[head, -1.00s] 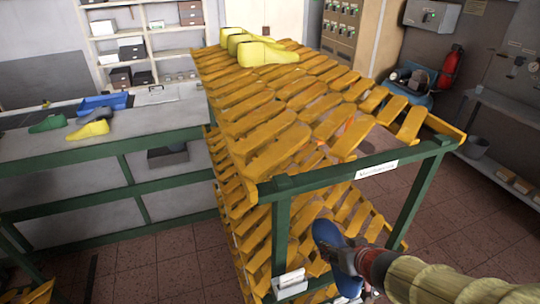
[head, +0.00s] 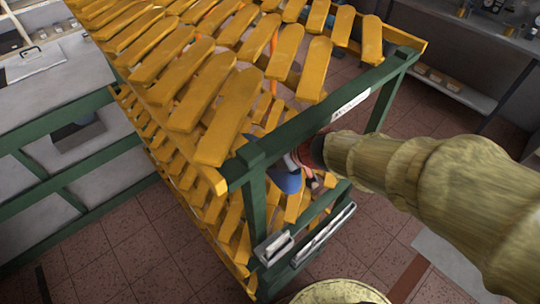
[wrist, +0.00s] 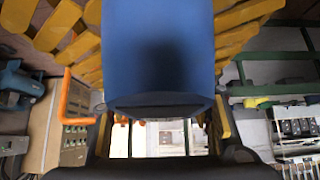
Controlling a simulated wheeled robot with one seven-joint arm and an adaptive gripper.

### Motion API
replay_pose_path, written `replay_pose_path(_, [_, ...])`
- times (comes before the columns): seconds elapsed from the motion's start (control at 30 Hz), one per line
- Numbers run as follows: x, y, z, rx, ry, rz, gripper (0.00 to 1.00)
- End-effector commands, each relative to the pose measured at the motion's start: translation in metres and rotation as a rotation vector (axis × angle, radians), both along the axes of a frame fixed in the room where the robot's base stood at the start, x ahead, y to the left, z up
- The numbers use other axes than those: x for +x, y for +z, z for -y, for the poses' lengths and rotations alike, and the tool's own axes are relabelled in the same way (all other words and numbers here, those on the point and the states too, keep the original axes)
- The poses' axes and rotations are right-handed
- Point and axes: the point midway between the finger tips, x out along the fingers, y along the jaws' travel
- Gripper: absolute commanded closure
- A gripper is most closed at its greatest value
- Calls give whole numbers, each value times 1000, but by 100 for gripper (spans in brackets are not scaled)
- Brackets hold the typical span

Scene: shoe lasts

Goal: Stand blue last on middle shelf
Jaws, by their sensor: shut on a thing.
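The blue last (head: 288,182) is just inside the near end of the rack, below the top shelf and above the slats of a lower, middle shelf (head: 234,214). My gripper (head: 300,166) is shut on it, partly hidden behind the green end beam. In the wrist view the blue last (wrist: 158,55) fills the centre, between the dark fingers of my gripper (wrist: 158,118). Whether the last touches the slats below is hidden.
The rack's top shelf (head: 190,75) of yellow slats lies close above my gripper. A green end beam (head: 320,118) and post (head: 256,210) stand near my arm. A grey workbench (head: 60,78) is at left. An orange bar (wrist: 70,98) shows in the wrist view.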

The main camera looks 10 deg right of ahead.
Motion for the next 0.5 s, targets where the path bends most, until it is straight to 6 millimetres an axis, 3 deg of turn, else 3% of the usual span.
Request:
replay_pose_path(0.17, [37, -22, 16, 0, -4, 2, 96])
replay_pose_path(0.5, [66, -61, 27, -1, -1, 3, 96])
